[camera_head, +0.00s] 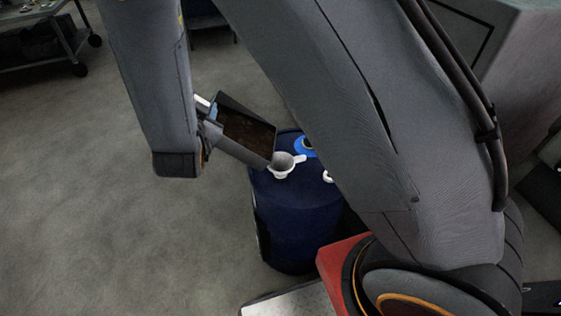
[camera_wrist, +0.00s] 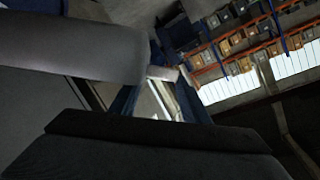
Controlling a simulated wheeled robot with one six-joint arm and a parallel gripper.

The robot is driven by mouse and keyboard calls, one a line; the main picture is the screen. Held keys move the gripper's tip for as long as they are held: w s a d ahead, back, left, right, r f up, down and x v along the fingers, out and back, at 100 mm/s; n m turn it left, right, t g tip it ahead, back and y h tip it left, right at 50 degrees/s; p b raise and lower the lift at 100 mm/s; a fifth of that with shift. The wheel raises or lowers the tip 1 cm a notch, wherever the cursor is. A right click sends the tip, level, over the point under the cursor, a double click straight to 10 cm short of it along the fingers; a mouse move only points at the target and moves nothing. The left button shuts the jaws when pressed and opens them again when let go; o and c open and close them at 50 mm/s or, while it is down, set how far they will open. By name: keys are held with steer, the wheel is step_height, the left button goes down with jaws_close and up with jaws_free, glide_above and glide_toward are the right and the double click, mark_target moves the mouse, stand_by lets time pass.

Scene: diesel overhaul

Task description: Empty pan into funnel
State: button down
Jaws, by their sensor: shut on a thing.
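The pan (camera_head: 246,130) is a grey rectangular metal tray with dark brown contents inside. It is tilted, with its lower right end close to the white funnel (camera_head: 283,164). My gripper (camera_head: 211,119) is shut on the pan at its left end, partly hidden by my arm. The funnel sits on top of a dark blue drum (camera_head: 297,219). I cannot tell whether the pan touches the funnel or whether anything is flowing. In the wrist view, dark and grey surfaces close to the camera fill the lower and left parts, and the funnel is not recognisable there.
A blue ring-shaped part (camera_head: 304,147) and a small white piece (camera_head: 327,176) are on the drum top beside the funnel. A wheeled cart (camera_head: 60,40) stands at the upper left. The floor left of the drum is clear. Shelves with boxes (camera_wrist: 235,40) show in the wrist view.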

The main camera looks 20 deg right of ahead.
steer(key=shift+d+r, duration=0.1)
steer(key=shift+s+d+r+m+t, duration=0.15)
steer(key=shift+s+d+r+m, duration=0.05)
steer(key=shift+d+r, duration=0.2)
steer(key=shift+s+d+r+m+t, duration=0.15)
steer(key=shift+d+r+m, duration=0.1)
steer(key=shift+r, duration=0.1)
steer(key=shift+s+d+r+m+y, duration=0.3)
steer(key=shift+d+r+m+y, duration=0.15)
steer(key=shift+d+r, duration=0.4)
stand_by(0.3)
steer(key=shift+s+d+r+m+b, duration=0.4)
steer(key=shift+d+r+b, duration=0.15)
steer(key=shift+d+r, duration=0.25)
steer(key=shift+d, duration=0.15)
steer(key=shift+s+d+r+m+t, duration=0.2)
steer(key=shift+d+r+m, duration=0.05)
steer(key=shift+d, duration=0.2)
steer(key=shift+s+d+r+m+t, duration=0.2)
steer(key=shift+d+r+m, duration=0.05)
steer(key=shift+d, duration=0.2)
